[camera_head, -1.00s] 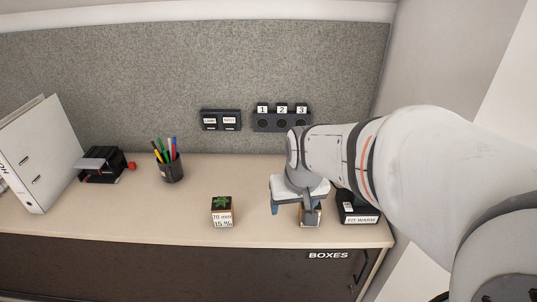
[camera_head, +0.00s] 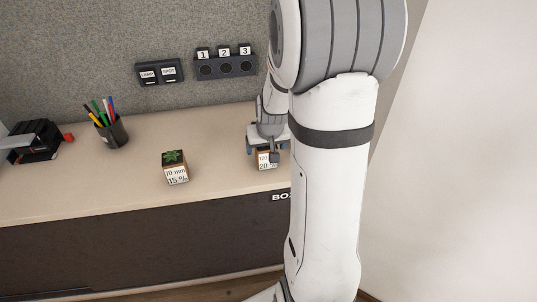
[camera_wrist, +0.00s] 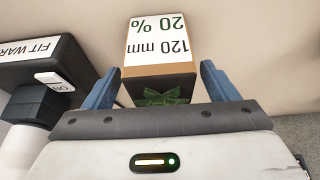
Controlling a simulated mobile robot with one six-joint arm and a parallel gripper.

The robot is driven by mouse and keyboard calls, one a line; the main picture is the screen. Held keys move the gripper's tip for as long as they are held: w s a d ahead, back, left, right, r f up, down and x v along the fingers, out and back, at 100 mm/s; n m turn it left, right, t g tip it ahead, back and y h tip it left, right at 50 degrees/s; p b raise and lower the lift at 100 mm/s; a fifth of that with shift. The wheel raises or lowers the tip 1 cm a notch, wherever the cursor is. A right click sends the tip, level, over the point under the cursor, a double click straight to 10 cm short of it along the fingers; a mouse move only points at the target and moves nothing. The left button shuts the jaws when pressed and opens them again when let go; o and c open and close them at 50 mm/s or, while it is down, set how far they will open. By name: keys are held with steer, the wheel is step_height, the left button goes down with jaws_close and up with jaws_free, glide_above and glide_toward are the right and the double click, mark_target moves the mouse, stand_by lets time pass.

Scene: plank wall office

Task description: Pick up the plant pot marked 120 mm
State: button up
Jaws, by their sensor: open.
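The plant pot marked 120 mm, 20 % (camera_head: 265,162) stands near the front edge of the desk, partly hidden by my gripper (camera_head: 268,146). In the wrist view this pot (camera_wrist: 160,45) appears upside down, its white label legible and a green plant at its lower end. My gripper (camera_wrist: 160,68) is open, with a blue finger on each side of the pot. Gaps show between the fingers and the pot in the wrist view. Another small pot with a succulent, its label reading 15 % and seemingly 10 mm (camera_head: 175,170), stands to the left.
A black FIT WARM device (camera_wrist: 45,65) stands close beside the pot in the wrist view. A pen cup (camera_head: 113,132) and a black device (camera_head: 35,143) stand farther left. A switch panel (camera_head: 226,66) is on the grey back wall. The desk (camera_head: 225,150) between the two pots is clear.

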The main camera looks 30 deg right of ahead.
steer(key=shift+w+f, duration=0.2)
steer(key=shift+f, duration=0.3)
steer(key=shift+r, duration=0.1)
steer(key=c, duration=1.3)
